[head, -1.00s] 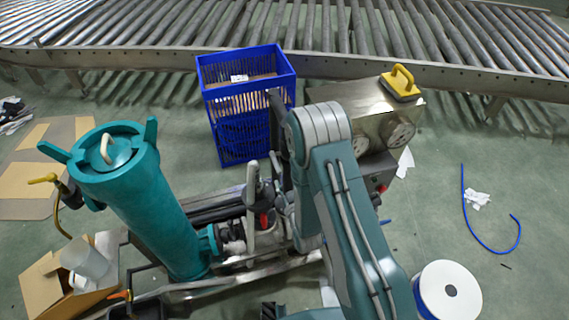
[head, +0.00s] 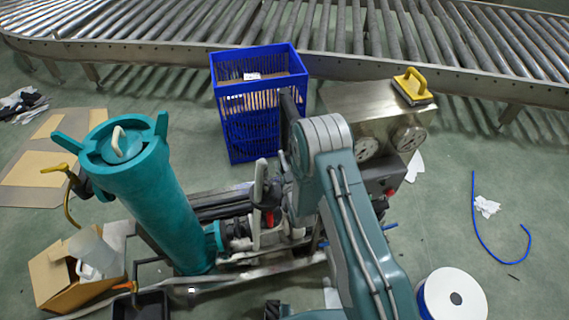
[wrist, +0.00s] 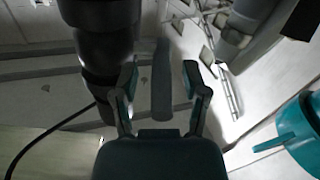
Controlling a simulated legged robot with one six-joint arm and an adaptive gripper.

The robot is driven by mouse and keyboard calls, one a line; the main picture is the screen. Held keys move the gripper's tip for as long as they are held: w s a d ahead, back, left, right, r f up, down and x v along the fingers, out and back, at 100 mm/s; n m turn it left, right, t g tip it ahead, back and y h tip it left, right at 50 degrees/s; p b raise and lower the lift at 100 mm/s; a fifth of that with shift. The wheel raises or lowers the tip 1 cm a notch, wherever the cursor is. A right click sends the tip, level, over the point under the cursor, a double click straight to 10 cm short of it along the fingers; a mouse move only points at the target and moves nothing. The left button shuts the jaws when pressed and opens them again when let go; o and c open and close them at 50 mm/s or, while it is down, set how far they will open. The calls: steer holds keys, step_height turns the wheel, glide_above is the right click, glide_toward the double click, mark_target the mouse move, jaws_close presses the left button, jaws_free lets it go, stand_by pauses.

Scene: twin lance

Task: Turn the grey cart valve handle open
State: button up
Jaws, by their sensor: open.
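The grey valve handle (head: 258,180) stands upright on the cart, right of the teal cylinder, in the head view. In the wrist view a grey bar, apparently this handle (wrist: 161,85), stands between the two fingers of my gripper (wrist: 161,78). The fingers are open, with a visible gap on both sides of the bar. In the head view my gripper is dark, close to the handle's right side and partly hidden by my arm. The valve body below is partly hidden.
The teal cylinder (head: 150,205) stands left on the cart. A steel box with gauges (head: 378,125) bears a yellow handle (head: 413,85). A blue crate (head: 250,120) stands behind. A white-and-blue spool (head: 452,298) is front right. A roller conveyor (head: 200,22) crosses the back.

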steer(key=shift+w+a, duration=0.1)
steer(key=shift+a, duration=0.25)
steer(key=shift+d, duration=0.2)
jaws_close()
steer(key=shift+d, duration=0.1)
